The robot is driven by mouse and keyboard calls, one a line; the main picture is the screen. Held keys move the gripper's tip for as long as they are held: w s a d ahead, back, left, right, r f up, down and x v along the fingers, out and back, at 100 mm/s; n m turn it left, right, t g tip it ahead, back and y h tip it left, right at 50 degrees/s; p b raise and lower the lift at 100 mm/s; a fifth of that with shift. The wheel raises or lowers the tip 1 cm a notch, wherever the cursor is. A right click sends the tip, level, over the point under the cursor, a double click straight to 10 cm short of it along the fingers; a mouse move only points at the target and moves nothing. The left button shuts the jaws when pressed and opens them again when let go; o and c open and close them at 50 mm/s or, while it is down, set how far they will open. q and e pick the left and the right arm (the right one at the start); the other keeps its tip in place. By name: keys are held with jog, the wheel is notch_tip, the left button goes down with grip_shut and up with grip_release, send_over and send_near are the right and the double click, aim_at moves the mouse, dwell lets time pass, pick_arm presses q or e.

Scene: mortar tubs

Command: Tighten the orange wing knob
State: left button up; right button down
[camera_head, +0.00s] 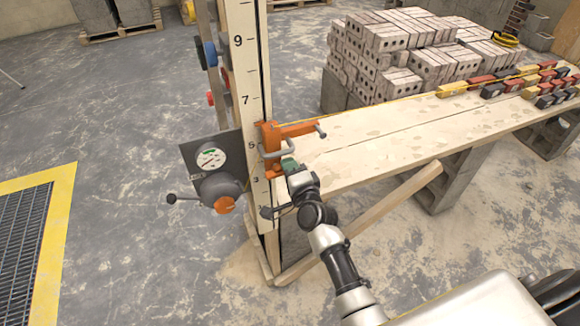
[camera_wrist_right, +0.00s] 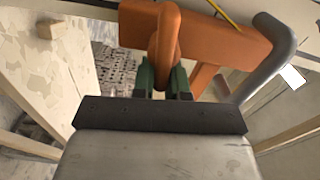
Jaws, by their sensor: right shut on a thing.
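The orange wing knob (camera_wrist_right: 163,42) is a rounded upright wing in the wrist view, in front of an orange clamp body (camera_wrist_right: 222,40). My right gripper (camera_wrist_right: 164,80) has green fingertips and is shut on the lower part of the wing. In the head view, my right gripper (camera_head: 289,165) is at the orange clamp (camera_head: 270,137) on the numbered wooden post (camera_head: 246,70). The gripper hides the wing there, so I cannot make it out clearly. A grey bent handle (camera_wrist_right: 274,60) is to the right of the wing in the wrist view. My left gripper is not in view.
A plank table (camera_head: 370,150) extends right from the post, with coloured blocks (camera_head: 491,90) and a brick stack (camera_head: 400,60) behind. A grey dial box (camera_head: 208,158) with a lever is left of the post. A diagonal wooden brace (camera_head: 365,220) runs below the planks.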

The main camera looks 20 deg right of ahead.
jog(key=shift+a+m, duration=0.2)
jog(key=shift+m, duration=0.3)
jog(key=shift+w+r, duration=0.1)
jog(key=shift+r, duration=0.05)
jog(key=c, duration=1.1)
grip_release()
jog(key=shift+a, duration=0.25)
jog(key=shift+s+f, duration=0.2)
jog(key=shift+s, duration=0.25)
jog(key=s, duration=0.5)
jog(key=s+b, duration=0.1)
jog(key=s, duration=0.4)
jog(key=shift+d+r, duration=0.1)
jog(key=shift+d, duration=0.1)
